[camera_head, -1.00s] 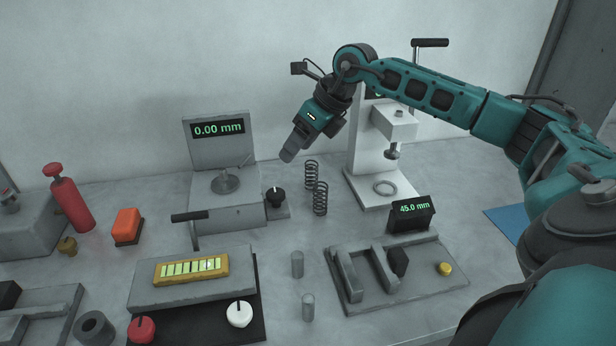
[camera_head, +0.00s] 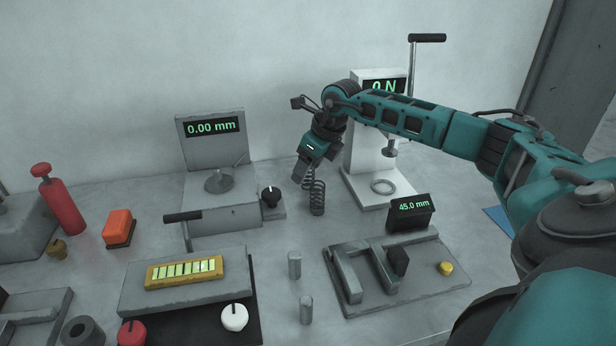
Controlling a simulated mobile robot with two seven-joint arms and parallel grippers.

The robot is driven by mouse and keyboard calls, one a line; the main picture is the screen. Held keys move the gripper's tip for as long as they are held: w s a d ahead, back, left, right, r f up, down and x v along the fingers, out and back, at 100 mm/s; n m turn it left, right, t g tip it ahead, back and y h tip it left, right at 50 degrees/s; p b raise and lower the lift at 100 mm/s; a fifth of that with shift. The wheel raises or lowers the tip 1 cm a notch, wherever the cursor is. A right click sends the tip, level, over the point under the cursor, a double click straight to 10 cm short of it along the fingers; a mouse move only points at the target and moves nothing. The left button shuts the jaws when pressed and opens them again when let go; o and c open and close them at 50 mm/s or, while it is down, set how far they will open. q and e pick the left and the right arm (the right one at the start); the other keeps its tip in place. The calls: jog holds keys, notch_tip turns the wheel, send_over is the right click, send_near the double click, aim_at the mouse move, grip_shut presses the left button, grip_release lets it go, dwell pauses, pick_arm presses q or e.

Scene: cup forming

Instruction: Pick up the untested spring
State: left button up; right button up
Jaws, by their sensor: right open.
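Two dark coil springs stand upright on the bench between the 0.00 mm gauge and the white press. The nearer spring (camera_head: 317,198) shows most of its coils. The farther spring (camera_head: 307,186) is mostly hidden behind my gripper and the nearer spring. I cannot tell by looks which one is untested. My right gripper (camera_head: 300,176) points down at the top of the springs, close above them. It is open, with nothing seen held in it; I cannot tell whether it touches a coil. My left gripper is not in view.
The white press (camera_head: 378,188) stands just right of the springs, its display reading 0 N. The gauge (camera_head: 213,165) with a black knob (camera_head: 271,196) stands to the left. Two small cylinders (camera_head: 294,264) and the 45.0 mm fixture (camera_head: 440,285) are in front.

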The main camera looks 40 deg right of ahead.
jog(key=shift+x, duration=0.95)
jog(key=shift+c, duration=0.2)
jog(key=shift+r, duration=0.1)
jog(key=c, duration=1)
